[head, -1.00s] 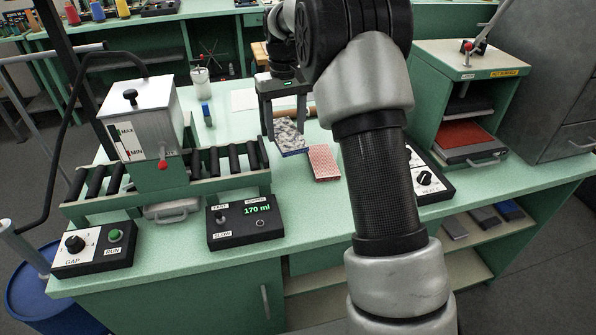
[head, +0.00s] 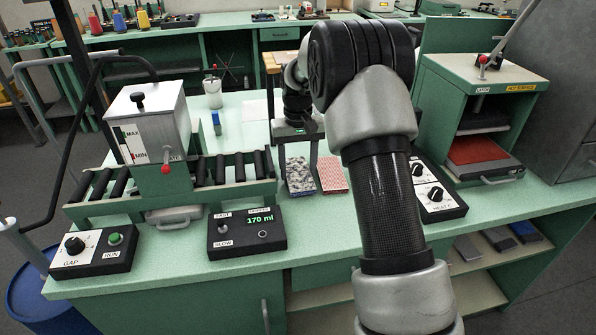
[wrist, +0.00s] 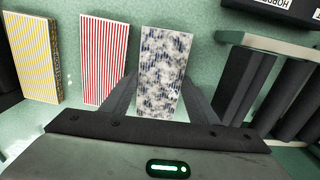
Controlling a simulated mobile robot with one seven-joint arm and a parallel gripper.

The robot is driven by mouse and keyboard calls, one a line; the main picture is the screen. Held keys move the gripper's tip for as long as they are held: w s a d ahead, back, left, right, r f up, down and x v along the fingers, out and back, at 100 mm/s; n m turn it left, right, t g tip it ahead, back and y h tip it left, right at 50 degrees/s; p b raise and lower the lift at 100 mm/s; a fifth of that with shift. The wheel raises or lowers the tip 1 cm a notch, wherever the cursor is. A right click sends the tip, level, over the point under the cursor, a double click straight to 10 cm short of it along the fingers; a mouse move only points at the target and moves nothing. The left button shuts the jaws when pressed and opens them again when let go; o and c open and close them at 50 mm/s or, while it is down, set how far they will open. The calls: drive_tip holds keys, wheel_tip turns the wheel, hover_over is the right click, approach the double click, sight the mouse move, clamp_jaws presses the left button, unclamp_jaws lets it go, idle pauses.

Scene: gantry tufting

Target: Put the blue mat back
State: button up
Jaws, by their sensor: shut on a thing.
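The blue mat (head: 300,178), mottled blue and white, is over the green bench top, beside a red striped mat (head: 332,175). It also shows in the wrist view (wrist: 163,72), between the two dark fingers. My gripper (head: 298,158) points down and is shut on the blue mat's near end. In the wrist view the red striped mat (wrist: 104,60) is left of it, with a gap between them, and a yellow striped mat (wrist: 30,55) is further left. I cannot tell whether the blue mat touches the bench.
A roller conveyor (head: 215,175) with a white hopper (head: 150,120) stands left. A control box (head: 246,232) reading 170 ml is in front. A knob box (head: 432,195) and a press with a red pad (head: 478,150) stand right. The lower shelf holds grey and blue pieces (head: 525,231).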

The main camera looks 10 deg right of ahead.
drive_tip(key=shift+f, duration=0.3)
drive_tip(key=shift+f, duration=0.2)
drive_tip(key=o, duration=0.9)
drive_tip(key=shift+c, duration=0.2)
